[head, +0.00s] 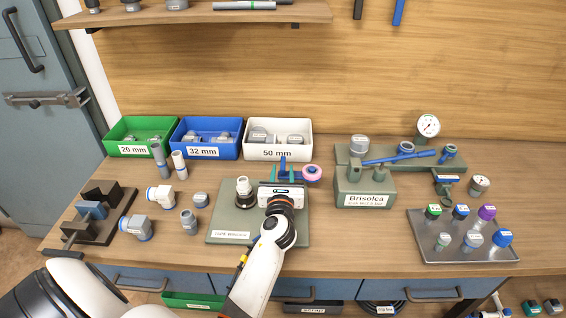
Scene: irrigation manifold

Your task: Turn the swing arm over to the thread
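The tape winder (225,222) is a grey-green plate in the middle of the bench. A threaded fitting (243,188), white and grey with a dark collar, stands upright at its left. The swing arm (291,172) is a blue bar at the plate's back right. My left gripper (283,181) is at the swing arm, just right of the fitting. Its own white body hides most of its fingertips, so its grip is unclear. My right gripper is not in view.
Green (127,149), blue (208,152) and white (278,153) bins line the back. Loose fittings (160,195) and a dark clamp block (94,212) are at left. The Brisolca test stand (365,199) and a grey tray (462,254) of caps are at right.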

